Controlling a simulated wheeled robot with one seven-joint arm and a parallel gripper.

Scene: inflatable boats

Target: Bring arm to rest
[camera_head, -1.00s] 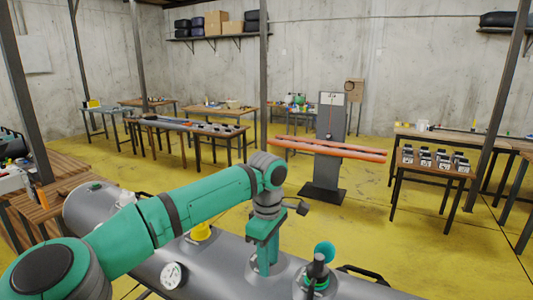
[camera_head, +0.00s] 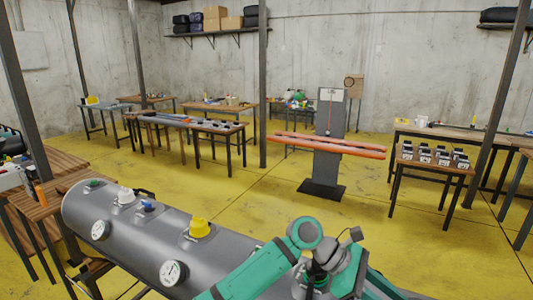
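My green and dark grey arm (camera_head: 265,272) is folded low at the bottom centre-right of the head view, in front of the near grey tank. Its bent elbow and wrist joints show. The fingers of my gripper cannot be made out; they are hidden behind the arm or below the picture edge. I see nothing held.
The grey inflatable tube (camera_head: 140,235) with gauges and a yellow cap (camera_head: 199,228) lies close in front. A stand with orange tubes (camera_head: 325,146) is beyond it. A small table (camera_head: 432,168) with several devices is right. Yellow floor (camera_head: 400,235) between is clear.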

